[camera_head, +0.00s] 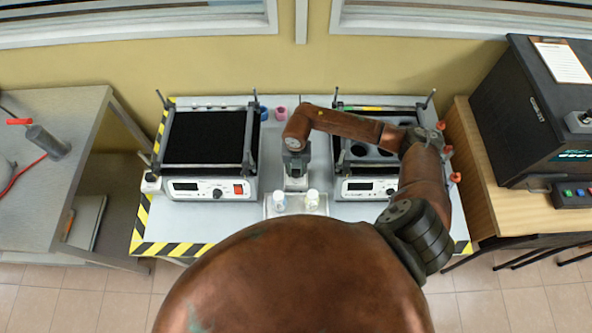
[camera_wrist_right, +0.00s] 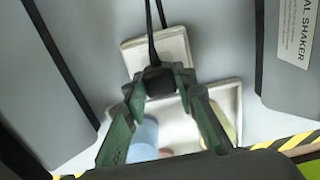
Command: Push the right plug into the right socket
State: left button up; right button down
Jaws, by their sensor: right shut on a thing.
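My right gripper (camera_head: 296,178) points down between the two shakers in the head view. In the right wrist view the gripper (camera_wrist_right: 159,88) is shut on a small black plug (camera_wrist_right: 157,78), with a dark cable running up from it. A white square socket block (camera_wrist_right: 139,53) lies just behind the plug in that view. I cannot tell whether the plug touches the block or is inside it. In the head view the arm and gripper hide the plug and most of the block. My left gripper is not in view.
A left shaker (camera_head: 208,138) and a right shaker (camera_head: 367,187) flank the gripper. A white tray (camera_head: 267,213) with two small bottles (camera_head: 279,201) (camera_head: 312,199) stands just in front. A blue cup and a pink cup (camera_head: 281,113) stand behind. Striped tape (camera_head: 172,249) marks the table edge.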

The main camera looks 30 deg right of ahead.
jog(key=shift+f+b, duration=0.35)
jog(key=shift+f, duration=0.3)
jog(key=c, duration=1.5)
grip_release()
notch_tip(320, 180, up, 12)
